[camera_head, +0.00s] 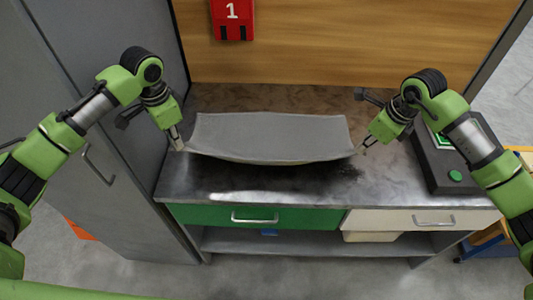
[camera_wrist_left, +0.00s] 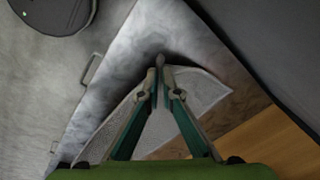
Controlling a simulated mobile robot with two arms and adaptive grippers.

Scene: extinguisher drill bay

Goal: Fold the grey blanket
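The grey blanket (camera_head: 270,135) lies spread over the metal bench top, its front edge lifted clear and sagging between its two front corners, with a dark shadow below. My left gripper (camera_head: 179,146) is at the front left corner. In the left wrist view its fingertips (camera_wrist_left: 160,66) are closed together on the blanket (camera_wrist_left: 202,92), which spreads out behind the fingers. My right gripper (camera_head: 361,150) is at the front right corner, its fingertips closed on the edge. The blanket's underside is mostly hidden.
The bench top (camera_head: 240,187) is bare in front of the blanket. A dark box with a green button (camera_head: 455,176) stands at the right. A grey cabinet (camera_head: 90,120) borders the left. A red box marked 1 (camera_head: 232,18) hangs on the wooden back wall.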

